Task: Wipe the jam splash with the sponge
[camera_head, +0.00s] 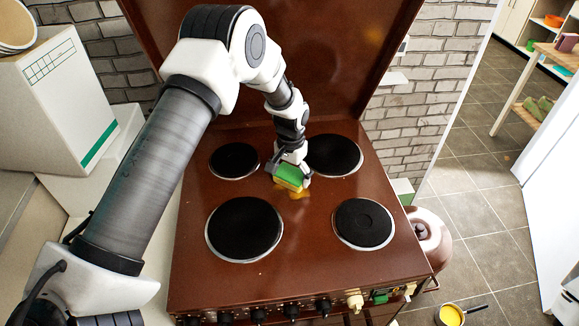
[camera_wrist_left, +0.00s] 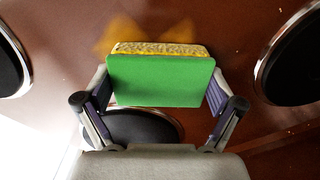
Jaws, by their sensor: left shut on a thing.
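My left gripper (camera_head: 289,173) is shut on a sponge (camera_head: 291,177) with a green side and a yellow side. In the left wrist view the green face of the sponge (camera_wrist_left: 160,81) sits between the two fingers (camera_wrist_left: 160,98), its yellow layer on the far side. An orange-yellow jam splash (camera_head: 298,193) lies on the brown stove top between the burners. It also shows as a faint smear (camera_wrist_left: 122,35) just beyond the sponge in the left wrist view. The sponge covers part of the splash; I cannot tell whether it presses on the surface. My right gripper is not in view.
The brown stove (camera_head: 290,245) has black burners around the sponge, including one at the front left (camera_head: 244,229) and one at the front right (camera_head: 363,223). Its raised lid (camera_head: 275,60) stands behind. Knobs line the front edge. A white box (camera_head: 62,105) stands at the left.

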